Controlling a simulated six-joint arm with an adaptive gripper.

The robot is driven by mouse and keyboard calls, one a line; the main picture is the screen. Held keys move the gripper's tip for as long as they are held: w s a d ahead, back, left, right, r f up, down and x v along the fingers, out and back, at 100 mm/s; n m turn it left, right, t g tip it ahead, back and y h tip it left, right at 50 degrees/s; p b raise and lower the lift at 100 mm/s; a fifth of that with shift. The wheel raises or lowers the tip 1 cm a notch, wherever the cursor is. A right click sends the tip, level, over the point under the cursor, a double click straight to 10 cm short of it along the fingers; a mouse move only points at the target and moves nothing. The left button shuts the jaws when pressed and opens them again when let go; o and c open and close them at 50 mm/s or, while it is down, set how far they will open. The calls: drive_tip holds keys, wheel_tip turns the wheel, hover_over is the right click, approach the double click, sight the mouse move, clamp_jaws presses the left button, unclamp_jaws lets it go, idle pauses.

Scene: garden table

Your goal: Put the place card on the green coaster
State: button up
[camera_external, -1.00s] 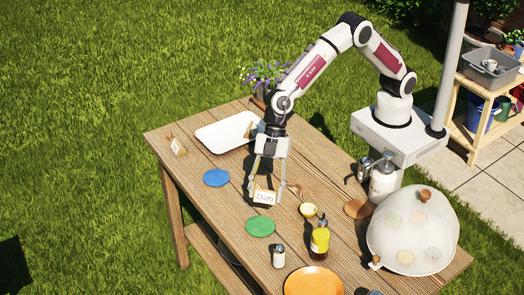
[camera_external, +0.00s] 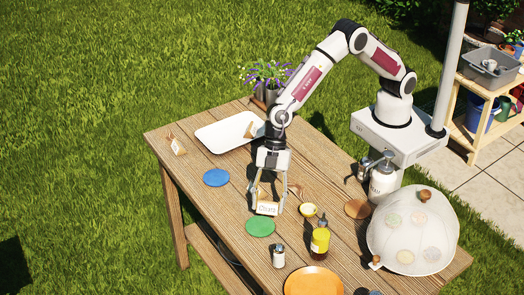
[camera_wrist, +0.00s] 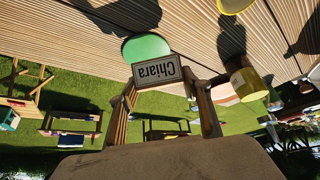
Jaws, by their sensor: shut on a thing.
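The place card (camera_external: 267,208), a small white card with a name on it, is held between the fingers of my gripper (camera_external: 268,204). In the wrist view the place card (camera_wrist: 157,71) reads "Chiara" upside down, with a gripper finger on each side. The green coaster (camera_external: 260,227) lies flat on the table, just in front of and slightly left of the card. In the wrist view the green coaster (camera_wrist: 146,46) shows directly behind the card, which covers part of it. I cannot tell how high the card is above the table.
A blue coaster (camera_external: 216,177) and a white tray (camera_external: 222,134) lie to the left. A shaker (camera_external: 278,256) and orange plate (camera_external: 313,283) stand in front.

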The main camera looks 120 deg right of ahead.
sight(269, 206)
drive_tip(key=shift+f, duration=0.7)
drive_tip(key=shift+f, duration=1.9)
drive_tip(key=shift+f, duration=0.1)
drive_tip(key=o, duration=1)
drive_tip(key=shift+v, duration=6.15)
